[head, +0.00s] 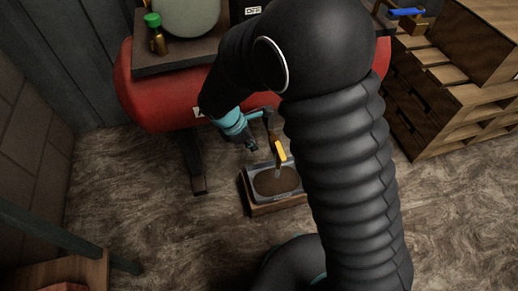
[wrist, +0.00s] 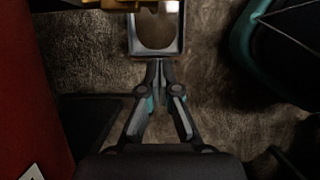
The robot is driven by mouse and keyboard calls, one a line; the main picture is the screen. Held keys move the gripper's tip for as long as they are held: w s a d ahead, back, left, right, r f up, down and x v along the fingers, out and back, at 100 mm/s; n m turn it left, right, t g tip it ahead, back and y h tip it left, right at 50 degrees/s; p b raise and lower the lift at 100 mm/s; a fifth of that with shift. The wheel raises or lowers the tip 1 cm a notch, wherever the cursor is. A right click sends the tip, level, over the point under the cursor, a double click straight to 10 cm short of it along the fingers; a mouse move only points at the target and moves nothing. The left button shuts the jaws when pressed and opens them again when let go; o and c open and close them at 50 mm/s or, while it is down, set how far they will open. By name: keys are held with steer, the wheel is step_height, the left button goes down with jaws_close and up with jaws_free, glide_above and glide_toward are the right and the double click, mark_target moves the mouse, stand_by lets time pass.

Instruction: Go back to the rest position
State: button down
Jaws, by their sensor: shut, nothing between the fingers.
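My gripper (head: 251,146) hangs at the end of my black-sleeved arm, in front of the red machine body (head: 150,95). In the wrist view its fingers (wrist: 159,68) are together, with nothing visible between them. A yellow-ended part (head: 280,151) hangs close to the right of my gripper, apart from it as far as I can tell. A yellow part also shows at the top edge of the wrist view (wrist: 172,6). Below is a grey tray (head: 296,190) holding brown material; it also shows beyond the fingertips in the wrist view (wrist: 181,48).
The tray stands on a wooden block (head: 277,208) on the floor. A green-capped bottle (head: 157,36) stands on the machine's shelf. Wooden pallets and crates (head: 440,100) are at the right. A bench or table (head: 60,270) is at lower left. Floor left of the tray is clear.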

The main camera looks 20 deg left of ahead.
steer(key=shift+v, duration=1.15)
steer(key=shift+m, duration=0.3)
steer(key=s+d+r+m+t+y, duration=0.1)
steer(key=s+d+r+m, duration=0.3)
steer(key=d+r+m, duration=0.4)
steer(key=s+d+r+m+t+y, duration=0.1)
steer(key=s+d+r+m, duration=0.3)
steer(key=d, duration=0.9)
steer(key=s+d+r+m+t+y, duration=0.1)
steer(key=s+d+r+m, duration=0.3)
steer(key=d+r+m, duration=0.7)
steer(key=shift+s+r+m+y, duration=0.3)
steer(key=shift+m, duration=0.2)
